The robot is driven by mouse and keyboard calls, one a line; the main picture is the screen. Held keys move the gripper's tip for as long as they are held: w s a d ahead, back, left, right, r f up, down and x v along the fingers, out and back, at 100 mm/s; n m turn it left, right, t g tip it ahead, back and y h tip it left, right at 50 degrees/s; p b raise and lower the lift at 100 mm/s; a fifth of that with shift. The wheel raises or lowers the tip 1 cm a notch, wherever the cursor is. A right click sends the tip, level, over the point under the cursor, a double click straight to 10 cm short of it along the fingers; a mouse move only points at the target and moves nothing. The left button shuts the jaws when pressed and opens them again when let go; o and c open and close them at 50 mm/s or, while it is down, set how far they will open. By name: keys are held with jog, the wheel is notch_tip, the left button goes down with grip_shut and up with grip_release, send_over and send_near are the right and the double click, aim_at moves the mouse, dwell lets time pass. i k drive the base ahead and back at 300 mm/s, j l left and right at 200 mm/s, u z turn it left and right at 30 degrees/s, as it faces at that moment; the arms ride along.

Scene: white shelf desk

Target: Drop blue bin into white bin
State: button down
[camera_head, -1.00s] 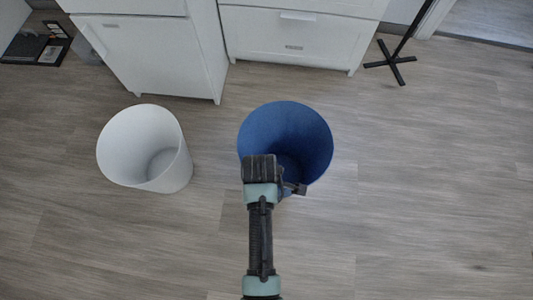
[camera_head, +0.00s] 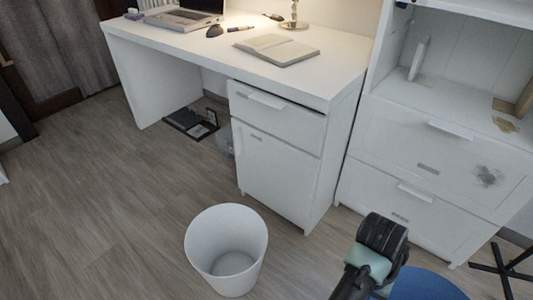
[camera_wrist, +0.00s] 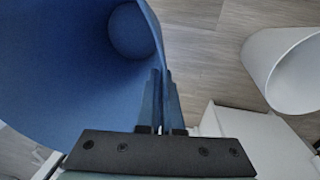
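The blue bin (camera_head: 425,286) is at the bottom right of the head view, partly cut off by the frame edge and hidden by my arm. In the wrist view the blue bin (camera_wrist: 60,75) fills the left side, with its inside and round bottom showing. My gripper (camera_wrist: 162,85) has its fingers closed on the blue bin's wall at the rim; the fingertips are hidden in the head view. The white bin (camera_head: 226,250) stands upright and empty on the floor, left of my gripper. It also shows at the right of the wrist view (camera_wrist: 284,68).
A black stand foot (camera_head: 503,268) is at far right. Floor at left is clear.

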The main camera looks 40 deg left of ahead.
aim_at(234, 272)
jog(key=k+u, duration=0.45)
jog(key=k, duration=0.15)
jog(key=k+j+u, duration=0.3)
jog(key=k+u, duration=0.2)
jog(key=k, duration=0.1)
